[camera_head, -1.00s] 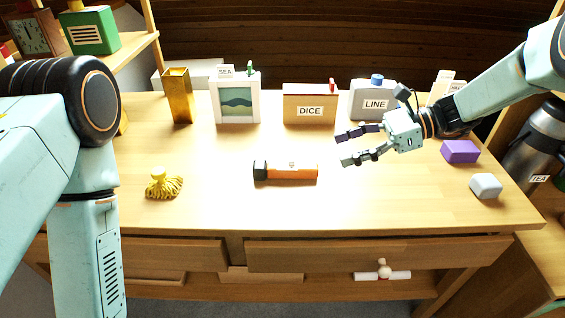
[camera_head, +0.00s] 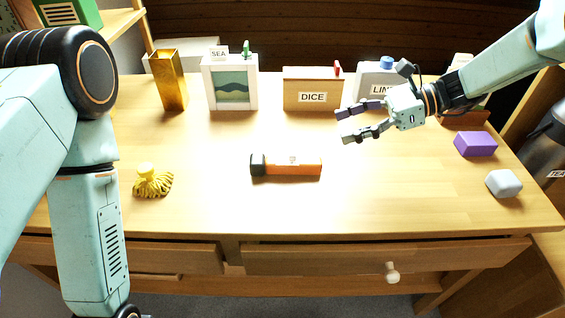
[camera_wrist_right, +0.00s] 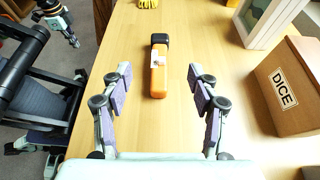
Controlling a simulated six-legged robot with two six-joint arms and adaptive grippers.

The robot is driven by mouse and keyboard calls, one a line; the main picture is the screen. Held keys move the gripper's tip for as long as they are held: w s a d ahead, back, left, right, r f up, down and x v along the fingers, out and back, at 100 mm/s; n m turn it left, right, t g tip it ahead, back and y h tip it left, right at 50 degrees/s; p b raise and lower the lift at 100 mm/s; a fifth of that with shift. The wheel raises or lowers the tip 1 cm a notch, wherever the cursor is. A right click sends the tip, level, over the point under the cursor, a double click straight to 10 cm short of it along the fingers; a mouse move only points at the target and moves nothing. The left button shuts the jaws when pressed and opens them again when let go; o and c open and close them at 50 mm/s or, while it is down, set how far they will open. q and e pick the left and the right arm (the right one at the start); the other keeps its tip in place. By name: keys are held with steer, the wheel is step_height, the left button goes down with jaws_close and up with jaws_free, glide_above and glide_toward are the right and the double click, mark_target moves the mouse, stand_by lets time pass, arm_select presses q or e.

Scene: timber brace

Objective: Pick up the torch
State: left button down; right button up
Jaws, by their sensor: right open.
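The torch (camera_head: 287,165) lies on its side on the middle of the wooden desk. It has an orange body and a black head that points left in the head view. In the right wrist view the torch (camera_wrist_right: 159,68) lies beyond the fingers, roughly centred between them. My right gripper (camera_head: 345,126) is open and empty, above the desk to the right of the torch and apart from it. In the wrist view its two fingers (camera_wrist_right: 160,88) are spread wide. My left arm comes in from the left, but its gripper is not clearly visible in the head view.
Behind the torch stand a gold vase (camera_head: 170,80), a picture frame (camera_head: 231,84), the DICE box (camera_head: 312,90) and the LINE container (camera_head: 374,80). A yellow tassel (camera_head: 152,182) lies left. A purple block (camera_head: 475,144) and a white block (camera_head: 503,183) lie right. Desk around the torch is clear.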

steer(key=f, duration=0.2)
steer(key=b, duration=0.8)
glide_toward(311, 163)
steer(key=shift+w+a+f, duration=0.15)
steer(key=shift+a+f, duration=0.3)
steer(key=shift+f, duration=0.05)
steer(key=shift+w+a+f, duration=0.2)
steer(key=shift+a+f, duration=0.2)
steer(key=shift+f, duration=0.1)
steer(key=shift+s+f, duration=0.1)
steer(key=shift+f, duration=0.25)
steer(key=shift+w+r+b+x, duration=0.15)
steer(key=shift+b+x, duration=0.65)
steer(key=shift+x, duration=1.15)
steer(key=shift+w+r+b+x, duration=0.15)
steer(key=shift+b+x, duration=0.65)
steer(key=shift+x, duration=1.15)
steer(key=shift+c, duration=0.3)
jaws_close()
